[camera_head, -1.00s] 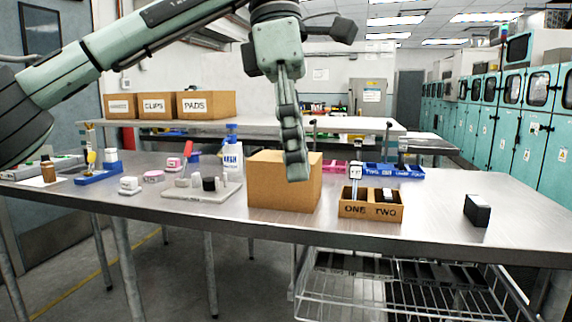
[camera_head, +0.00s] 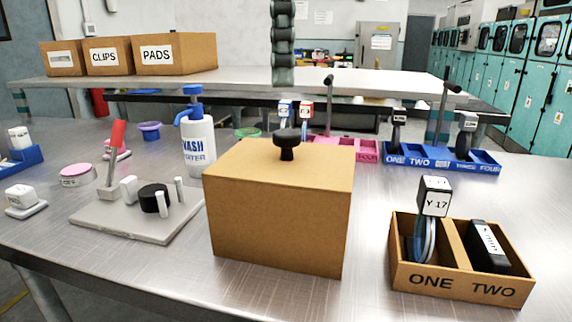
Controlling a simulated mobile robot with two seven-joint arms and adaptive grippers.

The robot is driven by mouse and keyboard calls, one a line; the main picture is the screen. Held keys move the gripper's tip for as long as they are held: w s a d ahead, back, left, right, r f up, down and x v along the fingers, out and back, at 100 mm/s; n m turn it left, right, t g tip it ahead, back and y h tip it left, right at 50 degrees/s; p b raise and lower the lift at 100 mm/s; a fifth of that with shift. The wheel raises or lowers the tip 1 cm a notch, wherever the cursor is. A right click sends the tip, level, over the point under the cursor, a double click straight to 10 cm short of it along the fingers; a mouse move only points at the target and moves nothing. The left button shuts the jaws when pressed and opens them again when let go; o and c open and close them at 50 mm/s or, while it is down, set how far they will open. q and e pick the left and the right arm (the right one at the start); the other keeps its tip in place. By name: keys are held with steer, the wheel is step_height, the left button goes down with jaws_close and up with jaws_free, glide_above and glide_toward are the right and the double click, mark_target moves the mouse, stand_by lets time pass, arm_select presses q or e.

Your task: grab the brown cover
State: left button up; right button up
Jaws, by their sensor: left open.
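The brown cover (camera_head: 278,215) is a plain cardboard-coloured box. It stands upright on the metal table in the middle of the head view, with a black knob (camera_head: 287,143) on its top. Whatever may be beneath it is hidden. My left gripper (camera_head: 284,72) hangs in from the top edge, directly above the knob in the picture. Only its dark green segmented finger part shows, seen nearly edge-on. It is open, holds nothing, and is clear of the cover. My right gripper is not in view.
A brown two-slot bin (camera_head: 458,290) stands right of the cover, holding a Y 17 module and a black one. A grey fixture (camera_head: 130,215) and a wash bottle (camera_head: 198,145) stand to the left. Pink and blue bins (camera_head: 440,160) are behind. Bare table lies beside the cover.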

mark_target(285, 132)
arm_select(q)
step_height(285, 132, down, 2)
steer(key=shift+s+b, duration=0.15)
steer(key=shift+b, duration=0.15)
steer(key=shift+s+f, duration=0.1)
steer(key=shift+f, duration=0.15)
step_height(285, 132, down, 5)
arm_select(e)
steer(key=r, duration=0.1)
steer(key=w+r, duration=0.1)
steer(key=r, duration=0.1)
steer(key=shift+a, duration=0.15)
arm_select(q)
steer(key=shift+c, duration=0.2)
steer(key=shift+d, duration=0.1)
jaws_close()
